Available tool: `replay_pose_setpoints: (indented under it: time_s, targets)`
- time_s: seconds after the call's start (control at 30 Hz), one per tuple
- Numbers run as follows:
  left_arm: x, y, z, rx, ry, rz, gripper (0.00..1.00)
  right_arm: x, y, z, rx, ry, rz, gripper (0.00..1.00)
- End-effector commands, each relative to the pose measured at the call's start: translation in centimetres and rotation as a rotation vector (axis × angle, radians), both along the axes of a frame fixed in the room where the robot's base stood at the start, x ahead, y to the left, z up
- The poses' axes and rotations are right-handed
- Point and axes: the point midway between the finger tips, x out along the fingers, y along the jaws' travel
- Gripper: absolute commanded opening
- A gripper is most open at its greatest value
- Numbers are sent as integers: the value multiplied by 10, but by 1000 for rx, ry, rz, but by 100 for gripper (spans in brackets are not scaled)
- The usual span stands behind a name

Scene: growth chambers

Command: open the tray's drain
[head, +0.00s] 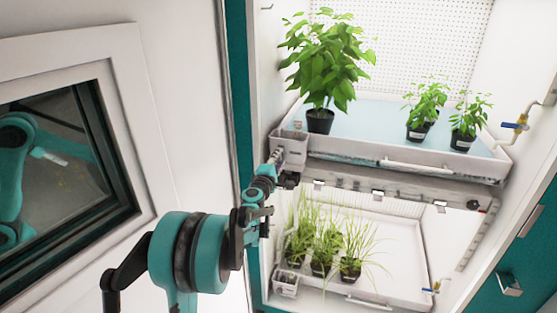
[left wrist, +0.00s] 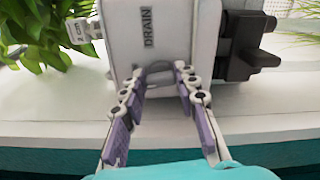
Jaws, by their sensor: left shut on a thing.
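The upper tray (head: 430,168) is pale and holds light blue water with potted plants standing in it. A pale drain box (head: 291,150) is at its front left corner. In the left wrist view the box (left wrist: 180,25) has the word DRAIN on it, turned sideways, and a dark fitting (left wrist: 245,55) on its right. My left gripper (left wrist: 165,72) is at the face of this box, its two purple-padded fingers around a small grey curved part (left wrist: 158,69) below the word. In the head view my left gripper (head: 278,174) is partly hidden by its own arm. My right gripper is not in view.
A large leafy plant (head: 322,60) stands above the drain box. A blue-handled valve (head: 515,125) is on the right wall. A white window frame (head: 90,45) fills the left side.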

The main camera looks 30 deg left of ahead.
Motion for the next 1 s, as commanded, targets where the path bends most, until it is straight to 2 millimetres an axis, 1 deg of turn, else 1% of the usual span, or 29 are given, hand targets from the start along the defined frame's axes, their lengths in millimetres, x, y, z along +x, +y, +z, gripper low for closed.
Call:
replay_pose_setpoints:
  time_s: [0.2,0.4,0.93,0.97,1.0]
  targets:
    - [0,-1,-1,110,26,-1,1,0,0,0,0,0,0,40]
    - [0,-1,-1,165,40,-1,1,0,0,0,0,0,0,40]
    - [0,-1,-1,185,44,-1,1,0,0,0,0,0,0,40]
    - [0,-1,-1,185,44,-1,38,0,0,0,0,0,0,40]
    - [0,-1,-1,185,44,-1,48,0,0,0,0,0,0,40]
